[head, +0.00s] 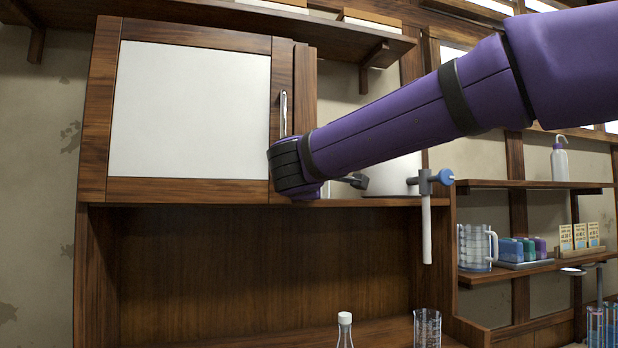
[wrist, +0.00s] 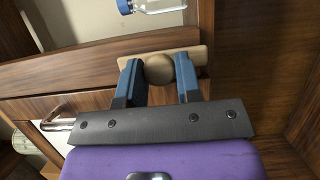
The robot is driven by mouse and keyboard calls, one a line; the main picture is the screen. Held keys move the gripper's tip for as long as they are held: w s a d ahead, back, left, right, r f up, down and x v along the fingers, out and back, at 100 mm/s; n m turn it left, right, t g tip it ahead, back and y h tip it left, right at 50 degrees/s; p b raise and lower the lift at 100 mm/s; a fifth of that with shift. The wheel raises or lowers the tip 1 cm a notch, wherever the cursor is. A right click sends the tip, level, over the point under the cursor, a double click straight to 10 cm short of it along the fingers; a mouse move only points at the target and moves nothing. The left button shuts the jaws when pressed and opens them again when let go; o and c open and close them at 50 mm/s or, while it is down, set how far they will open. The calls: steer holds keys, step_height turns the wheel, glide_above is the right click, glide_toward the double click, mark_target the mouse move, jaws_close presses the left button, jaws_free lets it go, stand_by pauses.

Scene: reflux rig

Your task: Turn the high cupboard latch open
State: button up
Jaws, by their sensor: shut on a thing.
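The high cupboard's door (head: 190,108) has a wooden frame, a white panel and a silver upright handle (head: 283,115); it looks shut or nearly so. The latch (wrist: 158,68) fills the upper middle of the wrist view: a round brown knob on a pale wooden bar, which lies nearly level in that picture, slightly tilted. My gripper (wrist: 160,80) has its two blue fingers on either side of the knob, shut on it. In the head view my purple arm reaches in from the right and hides the latch and fingers. The handle also shows in the wrist view (wrist: 62,118).
A clamp with a white rod (head: 427,215) juts out right of the cupboard. A flask (head: 345,330) and beaker (head: 427,328) stand below. Shelves at right hold a jug (head: 476,247) and a bottle (head: 559,162).

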steer(key=o, duration=0.9)
steer(key=s+a, duration=0.1)
steer(key=s, duration=0.9)
steer(key=shift+s+a, duration=0.15)
steer(key=shift+s, duration=0.25)
steer(key=shift+f, duration=0.1)
